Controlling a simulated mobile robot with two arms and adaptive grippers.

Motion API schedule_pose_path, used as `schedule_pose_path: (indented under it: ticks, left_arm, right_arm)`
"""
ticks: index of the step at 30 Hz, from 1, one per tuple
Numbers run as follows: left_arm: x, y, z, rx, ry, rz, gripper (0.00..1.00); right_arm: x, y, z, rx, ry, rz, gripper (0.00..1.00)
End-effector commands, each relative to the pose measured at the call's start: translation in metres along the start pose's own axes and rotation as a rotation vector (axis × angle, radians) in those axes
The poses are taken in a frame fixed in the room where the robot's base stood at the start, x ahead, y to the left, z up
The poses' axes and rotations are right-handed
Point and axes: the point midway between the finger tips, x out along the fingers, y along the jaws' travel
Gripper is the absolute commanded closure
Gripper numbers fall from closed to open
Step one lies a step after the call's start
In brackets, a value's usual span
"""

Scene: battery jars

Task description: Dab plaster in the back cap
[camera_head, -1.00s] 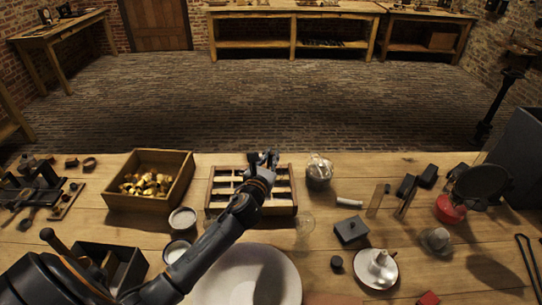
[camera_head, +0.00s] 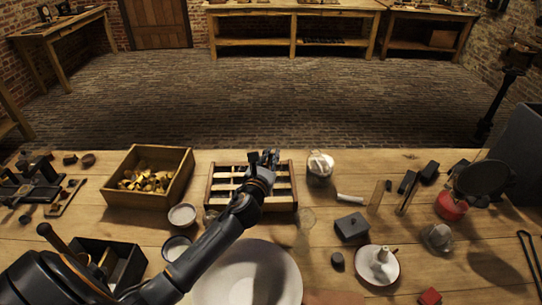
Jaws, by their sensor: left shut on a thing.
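My left gripper (camera_head: 263,158) is over the back part of a wooden rack (camera_head: 210,200) with dark slots. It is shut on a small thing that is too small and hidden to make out. My wrist and forearm cover the middle of the rack. No cap can be told apart in the rack, and contact at the fingertips cannot be seen. Two small bowls with pale contents, the upper bowl (camera_head: 182,216) and the lower bowl (camera_head: 177,248), stand left of my forearm. My right gripper is not in view.
A wooden box of brass pieces (camera_head: 112,193) stands left of the rack. A glass jar (camera_head: 320,168) stands close on its right. A large white basin (camera_head: 288,285) lies in front. A dark lidded block (camera_head: 351,227) and a white dish (camera_head: 391,270) are at right.

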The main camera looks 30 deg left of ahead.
Motion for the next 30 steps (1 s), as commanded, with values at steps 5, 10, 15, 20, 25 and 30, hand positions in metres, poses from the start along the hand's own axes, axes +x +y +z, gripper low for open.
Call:
schedule_pose_path:
  ticks: [5,10,15,20,25,30]
  left_arm:
    - [0.0000,0.0001,0.0002,0.000,0.000,0.000,1.00]
    - [0.0000,0.0000,-0.0001,0.000,0.000,0.000,1.00]
    - [0.0001,-0.0003,-0.0016,0.000,0.000,0.000,1.00]
    - [0.0003,-0.0006,-0.0033,0.000,0.000,0.000,1.00]
    - [0.0003,-0.0009,-0.0050,0.000,0.000,0.000,1.00]
    - [0.0003,-0.0010,-0.0052,0.000,0.000,0.000,1.00]
  right_arm:
    - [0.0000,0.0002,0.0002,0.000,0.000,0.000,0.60]
    - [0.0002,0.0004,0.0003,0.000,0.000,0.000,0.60]
    - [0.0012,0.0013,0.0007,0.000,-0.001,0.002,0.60]
    - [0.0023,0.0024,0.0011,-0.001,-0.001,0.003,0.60]
    - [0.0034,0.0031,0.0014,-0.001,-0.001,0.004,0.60]
    - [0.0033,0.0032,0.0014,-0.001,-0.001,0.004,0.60]
